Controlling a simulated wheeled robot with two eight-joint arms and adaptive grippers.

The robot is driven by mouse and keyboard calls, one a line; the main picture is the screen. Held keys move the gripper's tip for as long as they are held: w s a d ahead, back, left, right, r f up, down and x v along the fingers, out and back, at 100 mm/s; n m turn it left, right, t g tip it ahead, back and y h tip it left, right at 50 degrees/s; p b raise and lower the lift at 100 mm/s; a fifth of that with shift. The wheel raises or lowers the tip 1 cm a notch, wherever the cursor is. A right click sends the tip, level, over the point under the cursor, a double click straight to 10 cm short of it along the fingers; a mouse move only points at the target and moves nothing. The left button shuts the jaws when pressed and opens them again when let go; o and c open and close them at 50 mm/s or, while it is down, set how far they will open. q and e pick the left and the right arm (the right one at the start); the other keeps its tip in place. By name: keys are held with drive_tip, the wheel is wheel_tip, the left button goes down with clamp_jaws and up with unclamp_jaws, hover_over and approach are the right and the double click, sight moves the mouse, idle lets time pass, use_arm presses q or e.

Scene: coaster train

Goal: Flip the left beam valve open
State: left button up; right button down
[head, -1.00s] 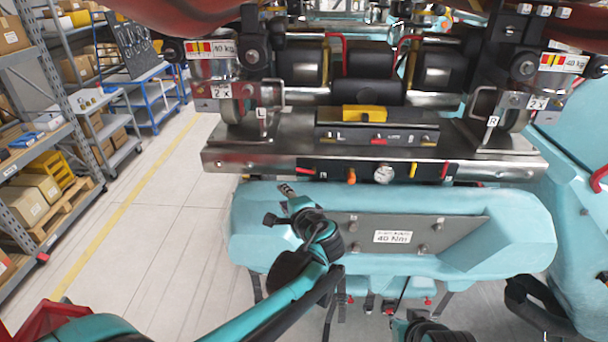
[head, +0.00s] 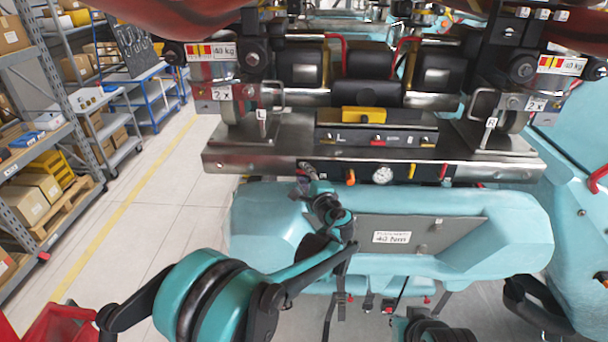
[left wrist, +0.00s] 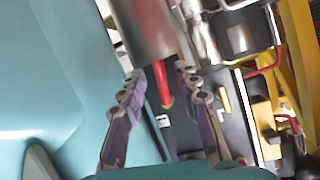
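The left beam valve is a red lever (left wrist: 163,84) at the left end of the dark panel (head: 337,174) under the metal beam (head: 240,158). In the head view my left gripper (head: 303,180) is in front of it and mostly hides it. In the left wrist view the open fingers of my left gripper (left wrist: 160,75) reach up on either side of the red lever. I cannot tell whether either finger touches it. My right gripper is not in view.
The panel also bears an orange knob (head: 350,177), a round gauge (head: 383,175), a yellow lever (head: 411,171) and a red lever (head: 443,172). A teal padded body (head: 490,215) with a grey plate lies just below. Shelves (head: 45,150) stand far left, with clear floor between.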

use_arm(q)
drive_tip(key=shift+c, duration=0.3)
clamp_jaws()
drive_tip(key=shift+f+n+b, duration=0.25)
drive_tip(key=shift+n+b, duration=0.15)
drive_tip(key=shift+b, duration=0.1)
drive_tip(key=shift+a+f+n+g+h, duration=0.1)
drive_tip(key=shift+n+g+h, duration=0.2)
drive_tip(key=shift+n, duration=0.2)
drive_tip(key=shift+o, duration=0.3)
unclamp_jaws()
